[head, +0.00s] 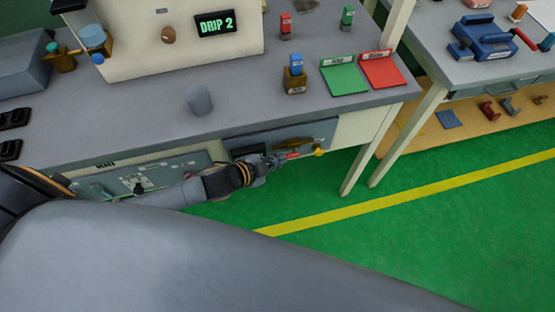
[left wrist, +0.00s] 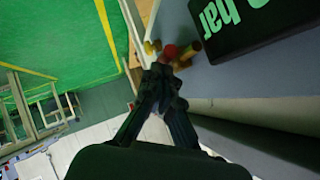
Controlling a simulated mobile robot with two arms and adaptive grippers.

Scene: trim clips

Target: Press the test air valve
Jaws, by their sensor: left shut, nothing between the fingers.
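The test air valve shows as a red part (head: 292,156) with a brass knob (head: 319,152) at its right, on the front panel below the bench top. In the left wrist view the red button (left wrist: 170,52) is round, with brass parts on both sides. My left gripper (head: 274,161) is shut and empty, its tips pointing at the red part from the left. In the left wrist view the closed fingertips (left wrist: 164,70) lie right at the button's near edge; I cannot tell whether they touch. My right gripper is not in view.
A dark display reading "bar" (left wrist: 245,22) is close to the fingers on the panel. The bench (head: 150,118) above carries a grey cylinder (head: 199,99), a green tray (head: 345,80) and a red tray (head: 382,70). Green floor (head: 400,230) is clear at the right.

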